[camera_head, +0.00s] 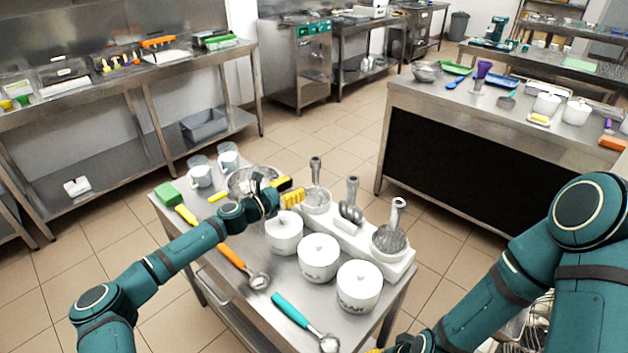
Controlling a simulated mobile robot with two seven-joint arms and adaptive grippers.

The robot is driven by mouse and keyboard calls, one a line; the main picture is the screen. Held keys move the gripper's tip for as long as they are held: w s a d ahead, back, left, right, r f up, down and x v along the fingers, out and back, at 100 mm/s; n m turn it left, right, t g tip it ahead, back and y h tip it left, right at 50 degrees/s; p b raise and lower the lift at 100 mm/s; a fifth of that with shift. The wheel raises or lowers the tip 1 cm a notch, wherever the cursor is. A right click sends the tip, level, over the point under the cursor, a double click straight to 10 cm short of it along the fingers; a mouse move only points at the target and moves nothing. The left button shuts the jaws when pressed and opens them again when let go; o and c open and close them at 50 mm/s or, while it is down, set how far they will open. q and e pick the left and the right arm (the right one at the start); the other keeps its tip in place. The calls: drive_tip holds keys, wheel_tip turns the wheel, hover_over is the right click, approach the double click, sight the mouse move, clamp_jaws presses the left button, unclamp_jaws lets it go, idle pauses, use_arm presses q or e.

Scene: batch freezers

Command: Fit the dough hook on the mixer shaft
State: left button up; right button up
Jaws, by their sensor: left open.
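My left gripper (292,191) is open, its yellow-tipped fingers over the back of the steel cart, by a steel bowl (240,182) and the white holder. Nothing shows between its fingers. In the white holder (402,268) stand several steel tools with upright grey handles; the middle tool (350,212) has a curved, lobed end, but I cannot tell whether it is the dough hook. A small teal machine that looks like a mixer (497,28) stands on a far table; its shaft cannot be made out. My right arm enters at lower right; its gripper is mostly cut off, with only a yellow bit at the bottom edge.
White lidded pots (319,257) stand along the front of the holder. An orange-handled scoop (246,268) and a teal-handled scoop (306,322) lie on the cart. Wire whisk-like things (538,325) show below my right arm. A dark-fronted counter (470,140) stands behind.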

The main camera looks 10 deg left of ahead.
sight(313, 178)
use_arm(q)
drive_tip(key=shift+b+x, duration=1.25)
drive_tip(key=shift+x, duration=2.6)
clamp_jaws()
drive_tip(key=shift+c, duration=2.2)
unclamp_jaws()
clamp_jaws()
drive_tip(key=shift+r, duration=0.1)
